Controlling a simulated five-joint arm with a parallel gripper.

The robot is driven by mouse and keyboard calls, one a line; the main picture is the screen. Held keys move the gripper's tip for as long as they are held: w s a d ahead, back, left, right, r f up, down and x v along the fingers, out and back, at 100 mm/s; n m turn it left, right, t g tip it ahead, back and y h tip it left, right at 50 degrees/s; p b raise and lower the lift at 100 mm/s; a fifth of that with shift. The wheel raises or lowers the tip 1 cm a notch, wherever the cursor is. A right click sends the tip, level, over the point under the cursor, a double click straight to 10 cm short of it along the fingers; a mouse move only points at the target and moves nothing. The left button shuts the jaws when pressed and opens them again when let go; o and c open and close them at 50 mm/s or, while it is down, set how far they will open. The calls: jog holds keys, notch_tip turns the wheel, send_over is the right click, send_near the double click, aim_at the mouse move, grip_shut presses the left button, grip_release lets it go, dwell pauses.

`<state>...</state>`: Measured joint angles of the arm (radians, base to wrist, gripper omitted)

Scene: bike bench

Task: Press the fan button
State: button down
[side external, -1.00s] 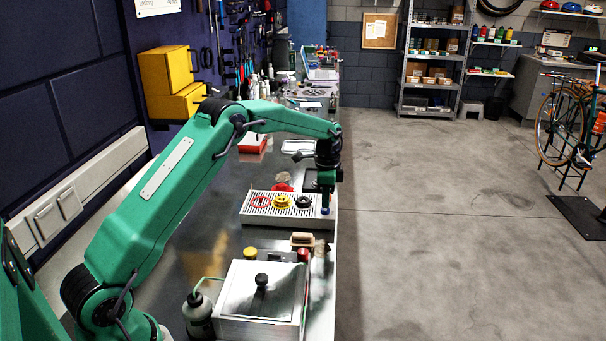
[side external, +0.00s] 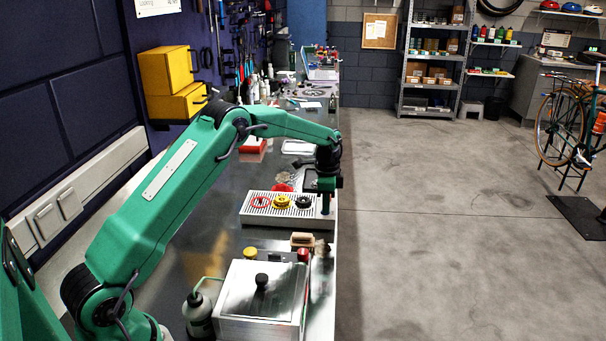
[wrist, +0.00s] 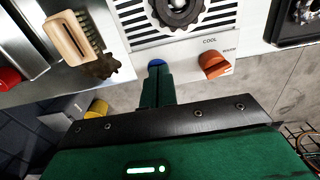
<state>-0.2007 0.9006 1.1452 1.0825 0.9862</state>
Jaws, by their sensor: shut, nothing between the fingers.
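A round blue button (wrist: 156,63) sits on the white front panel of a slotted tray-like unit (wrist: 128,40). I take it for the fan button; no label of its own is readable. My gripper (wrist: 156,72) is shut and empty, its green fingertips right at the button and covering its near part. I cannot tell whether they press it in. In the side external view, my gripper (side external: 326,212) points down at the front right edge of the white slotted unit (side external: 250,212), where the button is mostly hidden.
An orange knob (wrist: 214,64) marked COOL and WARM is right of the button. Red, yellow and black rings (side external: 282,202) lie on the slotted unit. A wooden brush (side external: 302,240) and a lidded metal box (side external: 262,300) stand nearer. Open floor lies right of the bench.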

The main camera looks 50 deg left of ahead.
jog(key=shift+s+f, duration=0.3)
jog(key=shift+f, duration=0.1)
notch_tip(320, 180, up, 15)
jog(key=shift+w, duration=0.3)
dwell(0.4)
